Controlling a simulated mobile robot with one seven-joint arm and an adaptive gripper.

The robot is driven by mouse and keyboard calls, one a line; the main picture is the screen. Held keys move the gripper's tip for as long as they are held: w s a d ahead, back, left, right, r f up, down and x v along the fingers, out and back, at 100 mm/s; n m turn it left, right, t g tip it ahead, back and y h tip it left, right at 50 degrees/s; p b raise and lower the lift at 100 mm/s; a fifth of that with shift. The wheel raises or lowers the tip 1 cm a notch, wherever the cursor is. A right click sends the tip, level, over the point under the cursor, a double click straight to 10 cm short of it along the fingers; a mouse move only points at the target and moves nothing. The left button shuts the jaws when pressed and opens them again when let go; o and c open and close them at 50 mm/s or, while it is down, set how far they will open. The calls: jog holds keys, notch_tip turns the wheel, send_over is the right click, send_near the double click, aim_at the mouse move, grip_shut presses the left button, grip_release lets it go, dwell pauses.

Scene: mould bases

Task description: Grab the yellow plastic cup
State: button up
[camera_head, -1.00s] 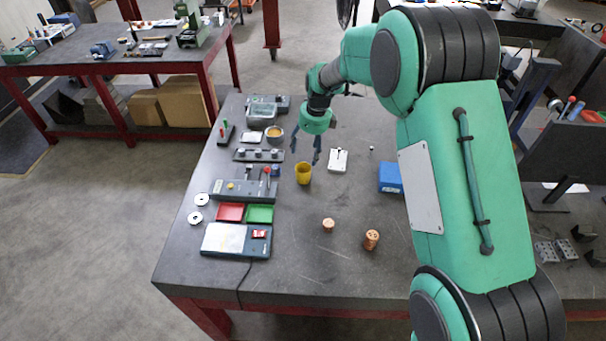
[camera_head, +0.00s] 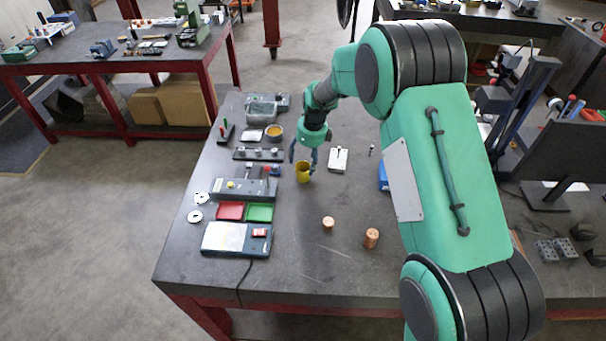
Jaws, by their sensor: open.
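The yellow plastic cup (camera_head: 303,174) stands upright on the dark workbench, near its middle. My gripper (camera_head: 303,160) is open, with its blue-grey fingers pointing down at the cup. One finger shows to the upper left of the cup and the other at its right edge. The fingertips are close to the cup's rim; I cannot tell whether they touch it.
Left of the cup are a grey device (camera_head: 245,189), a red tray (camera_head: 230,211), a green tray (camera_head: 260,213) and a scale (camera_head: 225,238). Two copper pieces (camera_head: 328,223) (camera_head: 371,238) stand in front. A white block (camera_head: 338,160) is close on the right. A blue box (camera_head: 383,177) is partly behind my arm.

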jog(key=shift+w+a+f, duration=0.1)
jog(key=shift+f, duration=0.8)
jog(key=shift+w+a+f, duration=0.15)
jog(key=shift+a+f, duration=0.05)
jog(key=shift+f, duration=1.1)
jog(key=shift+w+a+f, duration=0.1)
jog(key=shift+a+f, duration=0.1)
jog(key=shift+f, duration=1.1)
jog(key=c, duration=1)
